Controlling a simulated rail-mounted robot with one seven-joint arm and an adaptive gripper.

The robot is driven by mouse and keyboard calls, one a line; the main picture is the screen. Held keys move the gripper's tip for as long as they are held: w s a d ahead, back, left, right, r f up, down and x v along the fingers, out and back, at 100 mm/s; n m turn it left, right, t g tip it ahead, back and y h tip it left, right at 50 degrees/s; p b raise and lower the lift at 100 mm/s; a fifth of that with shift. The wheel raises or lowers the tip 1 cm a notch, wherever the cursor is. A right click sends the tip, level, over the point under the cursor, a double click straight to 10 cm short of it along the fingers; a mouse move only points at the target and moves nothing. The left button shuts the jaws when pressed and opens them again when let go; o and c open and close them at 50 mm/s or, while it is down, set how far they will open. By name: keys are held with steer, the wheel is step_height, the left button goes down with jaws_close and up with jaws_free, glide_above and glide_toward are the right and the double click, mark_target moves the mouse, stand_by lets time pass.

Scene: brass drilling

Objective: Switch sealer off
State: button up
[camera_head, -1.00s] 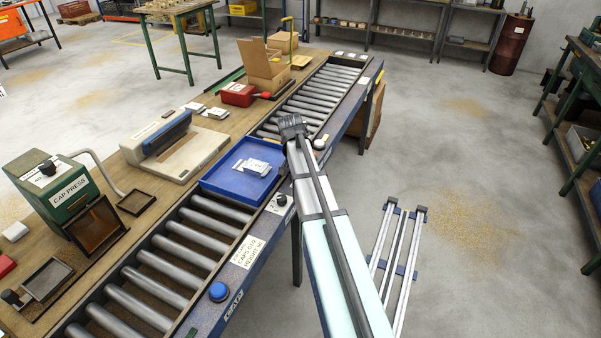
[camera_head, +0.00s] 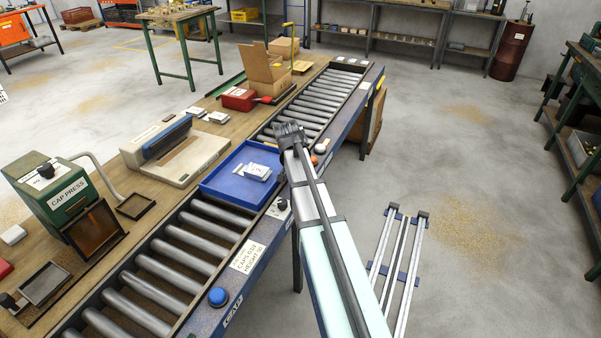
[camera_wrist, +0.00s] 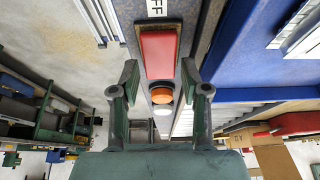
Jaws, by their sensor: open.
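The sealer is likely the beige machine (camera_head: 175,150) with a blue bar, standing on the wooden bench left of the conveyor. A red rectangular switch piece (camera_wrist: 158,55) shows in the wrist view on the conveyor's side rail. A partly cut-off label (camera_wrist: 156,8) beside it reads "FF". My gripper (camera_wrist: 160,82) is open, its two fingers on either side of the red piece's near end, with no clear contact. In the head view my gripper (camera_head: 291,136) is over the rail beside the blue tray and hides the red piece.
A blue tray (camera_head: 215,184) with white packets lies on the rollers. A black knob (camera_head: 282,203) and blue button (camera_head: 218,296) are farther along the rail.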

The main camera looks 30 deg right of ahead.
steer(key=v, duration=1.1)
steer(key=shift+d, duration=0.1)
